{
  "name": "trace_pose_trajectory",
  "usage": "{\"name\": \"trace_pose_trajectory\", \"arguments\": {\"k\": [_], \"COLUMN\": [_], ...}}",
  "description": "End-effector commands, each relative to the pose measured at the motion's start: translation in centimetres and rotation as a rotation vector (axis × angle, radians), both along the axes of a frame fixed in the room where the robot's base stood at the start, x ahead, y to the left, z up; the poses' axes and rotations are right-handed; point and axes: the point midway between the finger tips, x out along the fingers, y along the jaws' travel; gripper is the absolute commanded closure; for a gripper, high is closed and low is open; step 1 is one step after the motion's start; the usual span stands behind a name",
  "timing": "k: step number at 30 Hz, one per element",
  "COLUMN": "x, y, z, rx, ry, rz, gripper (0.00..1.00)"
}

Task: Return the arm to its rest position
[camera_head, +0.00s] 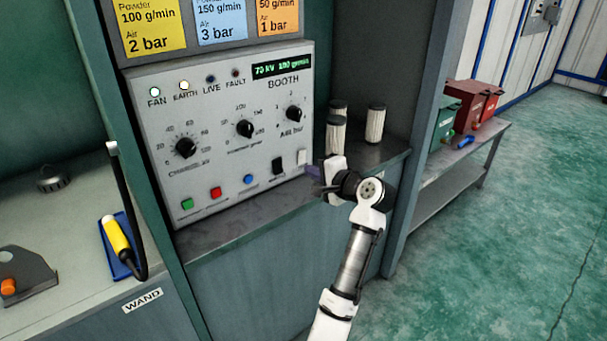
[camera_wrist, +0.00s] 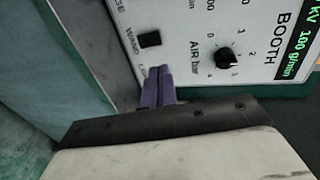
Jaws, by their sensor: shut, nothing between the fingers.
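My gripper (camera_head: 315,179) is at the right end of the booth control panel (camera_head: 225,120), near the panel's lower right corner, with my arm reaching up from the bottom of the head view. In the wrist view the purple fingers of my gripper (camera_wrist: 158,88) are together and empty. They lie in front of the panel's lower edge, close to a black rocker switch (camera_wrist: 149,39). I cannot tell whether they touch the panel. The panel display is lit green, and the FAN and EARTH lamps look lit.
Several pale cylinders (camera_head: 375,124) stand on the shelf behind my gripper. A yellow wand (camera_head: 116,238) lies in a blue holder on the left bench. A side bench (camera_head: 462,165) at right holds green and red boxes. Green floor (camera_head: 500,260) is clear at right.

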Motion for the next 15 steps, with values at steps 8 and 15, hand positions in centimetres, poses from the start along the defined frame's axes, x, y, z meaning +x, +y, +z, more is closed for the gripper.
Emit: {"name": "trace_pose_trajectory", "arguments": {"k": [8, 15], "x": [-0.65, -0.67], "y": [-0.45, -0.31], "z": [0.38, 0.28], "rx": [0.001, -0.019], "ry": [0.001, -0.007], "rz": [0.001, -0.004], "gripper": [1.0, 1.0]}}
